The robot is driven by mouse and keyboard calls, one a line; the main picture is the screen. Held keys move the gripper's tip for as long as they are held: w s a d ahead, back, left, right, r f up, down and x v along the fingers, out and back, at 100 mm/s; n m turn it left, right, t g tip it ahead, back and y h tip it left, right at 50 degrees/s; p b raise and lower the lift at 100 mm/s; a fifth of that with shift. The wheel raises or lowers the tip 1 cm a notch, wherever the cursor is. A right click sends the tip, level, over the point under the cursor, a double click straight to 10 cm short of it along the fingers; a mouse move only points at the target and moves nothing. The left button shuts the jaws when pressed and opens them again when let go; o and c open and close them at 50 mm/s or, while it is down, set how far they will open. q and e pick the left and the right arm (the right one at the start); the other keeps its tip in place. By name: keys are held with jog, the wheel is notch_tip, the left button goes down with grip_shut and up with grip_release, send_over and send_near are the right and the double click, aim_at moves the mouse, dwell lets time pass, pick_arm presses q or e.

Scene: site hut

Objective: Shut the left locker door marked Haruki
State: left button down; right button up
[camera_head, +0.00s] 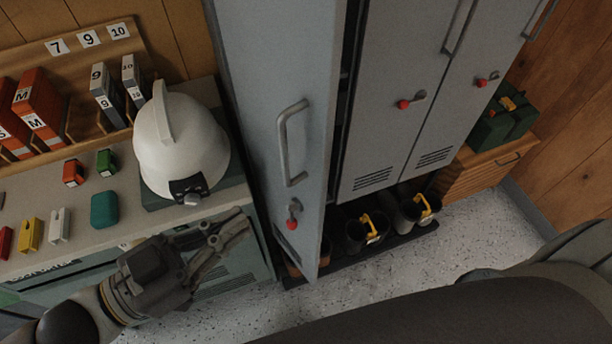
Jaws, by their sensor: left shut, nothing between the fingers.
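The left locker door (262,90) is grey and stands open, swung out from the locker row towards me. It has a long vertical grey handle (284,145) and a red-knobbed latch (293,212) below it. A dark gap shows between this door and the locker beside it. No Haruki name mark can be read in this view. My left gripper (240,222) is shut and empty, left of the door's lower part and in front of the counter, apart from the handle. My right gripper is out of view.
A white helmet (185,150) sits on the counter (100,235), close left of the door. Two other grey locker doors (395,90) are shut. Boots (360,235) stand on a dark tray (400,241) below them. Speckled floor (480,225) is clear to the right.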

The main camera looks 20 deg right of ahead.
aim_at(322, 170)
pick_arm(q)
jog(key=p+x, duration=0.3)
jog(key=x, duration=0.8)
jog(key=shift+w+d, duration=0.1)
jog(key=shift+d, duration=0.05)
jog(key=shift+p+x, duration=0.3)
jog(key=shift+x, duration=0.5)
jog(key=shift+f, duration=0.1)
jog(key=shift+d, duration=0.1)
